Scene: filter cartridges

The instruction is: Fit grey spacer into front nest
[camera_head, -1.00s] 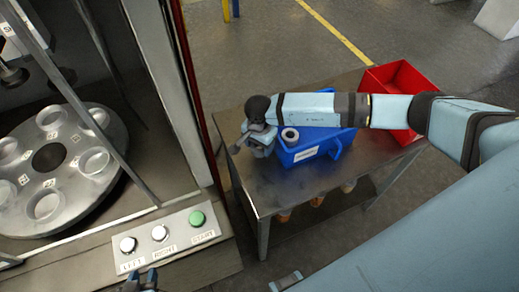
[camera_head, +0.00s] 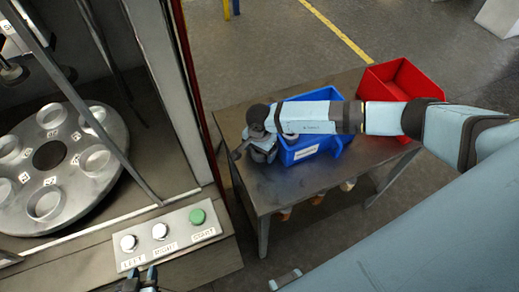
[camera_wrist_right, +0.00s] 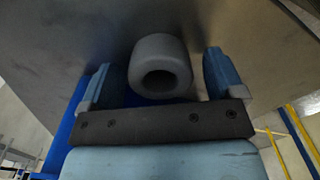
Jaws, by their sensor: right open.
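A grey spacer (camera_wrist_right: 161,66), a short ring with a dark bore, shows between the fingers of my right gripper (camera_wrist_right: 161,83) in the right wrist view. The fingers are open, with a gap on both sides of it. In the head view my right gripper (camera_head: 260,150) is over the left part of the metal table, beside the blue bin, and largely hides what is under it. The nests are round cups on the grey turntable; the nearest cup (camera_head: 45,204) looks empty. Only the tips of my left gripper (camera_head: 140,281) show at the bottom edge.
The blue bin (camera_head: 304,153) has a white label and stands right beside my right gripper. A red bin (camera_head: 402,84) stands at the table's far right. A button panel (camera_head: 165,238) with two white buttons and a green one fronts the machine. The table's front (camera_head: 300,187) is clear.

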